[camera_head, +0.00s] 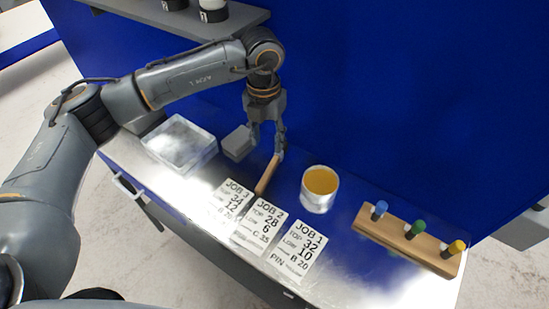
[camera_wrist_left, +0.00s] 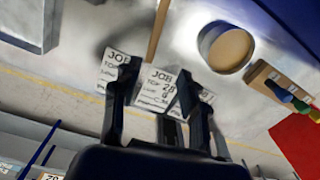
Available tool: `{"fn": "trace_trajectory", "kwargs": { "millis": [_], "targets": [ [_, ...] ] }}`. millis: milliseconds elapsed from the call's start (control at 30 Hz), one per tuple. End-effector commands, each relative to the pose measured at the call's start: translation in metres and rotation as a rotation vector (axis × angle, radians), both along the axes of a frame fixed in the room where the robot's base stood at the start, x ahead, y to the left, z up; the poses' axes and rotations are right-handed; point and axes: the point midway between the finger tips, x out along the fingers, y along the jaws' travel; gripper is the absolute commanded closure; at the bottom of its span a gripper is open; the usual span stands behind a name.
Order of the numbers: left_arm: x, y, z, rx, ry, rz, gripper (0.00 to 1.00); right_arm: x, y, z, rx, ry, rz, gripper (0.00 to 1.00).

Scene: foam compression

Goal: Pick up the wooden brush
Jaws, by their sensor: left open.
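The wooden brush (camera_head: 267,176) shows as a slim brown handle on the metal bench in the head view, slanting beside the job cards. Its upper end is partly hidden by my left gripper (camera_head: 267,142), which points down just above it. In the left wrist view, a brown handle (camera_wrist_left: 157,28) runs in from the top edge, beyond the fingertips. My left gripper (camera_wrist_left: 160,95) is open there, its two dark fingers apart with job cards behind them. I cannot tell whether a finger touches the brush. My right gripper is not in view.
A grey block (camera_head: 238,143) and a clear tray (camera_head: 180,158) lie left of the brush. A round container with amber contents (camera_head: 319,201) stands right. A wooden rack (camera_head: 390,236) holds coloured-top items. Cards (camera_head: 260,224) lie in front; a blue wall (camera_head: 400,90) stands behind.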

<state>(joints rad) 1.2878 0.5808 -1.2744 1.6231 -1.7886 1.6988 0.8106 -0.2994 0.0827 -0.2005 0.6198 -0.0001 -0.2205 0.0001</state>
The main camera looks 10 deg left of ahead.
Motion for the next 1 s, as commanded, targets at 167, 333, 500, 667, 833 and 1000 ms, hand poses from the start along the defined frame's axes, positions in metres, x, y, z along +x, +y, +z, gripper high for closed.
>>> {"fn": "trace_trajectory", "kwargs": {
  "millis": [167, 333, 500, 667, 833, 1000],
  "targets": [
    [0.000, 0.008, -0.021, 0.030, 0.005, 0.012, 0.57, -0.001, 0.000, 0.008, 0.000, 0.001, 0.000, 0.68],
    [0.000, 0.007, -0.055, 0.027, 0.003, 0.010, 0.57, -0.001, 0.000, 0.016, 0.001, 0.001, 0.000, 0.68],
    [0.001, 0.006, -0.078, 0.025, 0.001, 0.009, 0.57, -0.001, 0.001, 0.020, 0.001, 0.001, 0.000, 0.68],
    [0.001, 0.006, -0.087, 0.024, 0.002, 0.009, 0.57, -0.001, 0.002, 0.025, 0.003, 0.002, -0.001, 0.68],
    [0.001, 0.008, -0.110, 0.024, 0.004, 0.009, 0.57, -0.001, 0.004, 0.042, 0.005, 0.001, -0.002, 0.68],
    [0.002, 0.007, -0.132, 0.023, 0.002, 0.008, 0.57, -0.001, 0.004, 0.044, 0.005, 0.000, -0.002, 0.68]
  ]
}}
